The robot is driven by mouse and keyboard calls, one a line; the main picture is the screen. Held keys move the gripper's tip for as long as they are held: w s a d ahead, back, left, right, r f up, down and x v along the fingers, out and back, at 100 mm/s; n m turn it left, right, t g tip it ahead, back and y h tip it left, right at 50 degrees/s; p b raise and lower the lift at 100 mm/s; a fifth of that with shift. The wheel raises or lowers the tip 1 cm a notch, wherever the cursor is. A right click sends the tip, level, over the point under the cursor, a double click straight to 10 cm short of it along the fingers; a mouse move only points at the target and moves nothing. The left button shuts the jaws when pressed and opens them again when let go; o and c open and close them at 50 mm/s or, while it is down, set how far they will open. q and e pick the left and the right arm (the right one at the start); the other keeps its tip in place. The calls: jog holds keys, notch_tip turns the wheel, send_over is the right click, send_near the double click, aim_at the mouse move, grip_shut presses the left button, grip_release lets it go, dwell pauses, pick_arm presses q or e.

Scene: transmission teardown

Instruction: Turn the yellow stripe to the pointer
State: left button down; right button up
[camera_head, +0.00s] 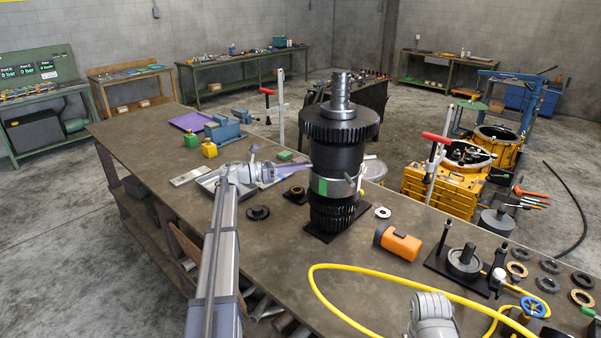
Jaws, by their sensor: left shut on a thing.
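The gear stack (338,150) stands upright on a dark base plate on the bench, with a bare metal shaft on top and a wide toothed gear below it. No yellow stripe is clear on the stack. My left gripper (276,171) is left of the stack, shut on a thin purplish bar (296,169) that reaches to the stack.
An orange torch-like tool (397,242) lies right of the stack. A yellow hose (318,290) loops over the front. A dark ring (258,212) and a small gear (293,194) lie near my left arm. A gear fixture (463,262) and several rings are at right.

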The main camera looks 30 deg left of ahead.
pick_arm(q)
jog(key=shift+w+a+m+g+h, duration=0.4)
jog(key=shift+w+m+g+h, duration=0.1)
jog(key=shift+w+g, duration=0.15)
jog(key=shift+w+a+m+g+h, duration=0.4)
jog(key=shift+w+m+g+h, duration=0.1)
jog(key=shift+g, duration=0.25)
jog(key=c, duration=0.8)
grip_release()
jog(key=shift+d, duration=0.1)
jog(key=shift+s, duration=0.1)
jog(key=v, duration=0.7)
jog(key=shift+a, duration=0.4)
jog(key=shift+s, duration=0.1)
